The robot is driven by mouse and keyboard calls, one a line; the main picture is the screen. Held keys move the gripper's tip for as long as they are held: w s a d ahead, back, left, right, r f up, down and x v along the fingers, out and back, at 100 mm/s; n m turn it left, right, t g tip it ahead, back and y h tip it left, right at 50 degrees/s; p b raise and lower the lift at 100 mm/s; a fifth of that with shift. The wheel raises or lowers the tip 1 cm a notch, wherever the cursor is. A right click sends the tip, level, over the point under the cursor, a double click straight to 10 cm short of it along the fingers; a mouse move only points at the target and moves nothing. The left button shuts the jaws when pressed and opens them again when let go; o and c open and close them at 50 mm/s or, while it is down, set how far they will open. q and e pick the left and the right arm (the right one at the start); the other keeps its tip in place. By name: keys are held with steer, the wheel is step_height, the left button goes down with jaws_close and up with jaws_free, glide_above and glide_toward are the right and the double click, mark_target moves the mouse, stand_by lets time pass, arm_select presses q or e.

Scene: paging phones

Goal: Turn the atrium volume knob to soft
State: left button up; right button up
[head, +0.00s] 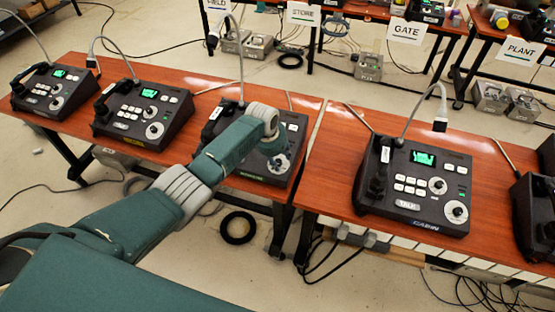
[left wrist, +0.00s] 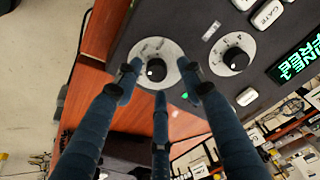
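A dark phone console (head: 292,123) sits on the wooden bench, partly hidden behind my left arm. Its label is too small to read, so I cannot tell if it is the atrium one. In the left wrist view a black knob (left wrist: 156,69) with a white mark sits on a round pale dial (left wrist: 148,50); the print is unreadable. My left gripper (left wrist: 160,82) is open, its three fingers spread around this knob, with gaps visible beside it. In the head view the gripper (head: 277,160) is over the console's lower right corner. My right gripper is not in view.
A second knob (left wrist: 235,59) and a lit green display (left wrist: 300,60) are on the same console. Other consoles stand at the left (head: 143,112) and right (head: 415,185). A gooseneck microphone (head: 240,60) rises behind the console. A gap separates the two benches.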

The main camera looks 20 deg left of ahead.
arm_select(q)
steer(key=shift+s+f, duration=0.15)
steer(key=shift+s, duration=0.05)
steer(key=v, duration=1.2)
steer(key=shift+w, duration=0.2)
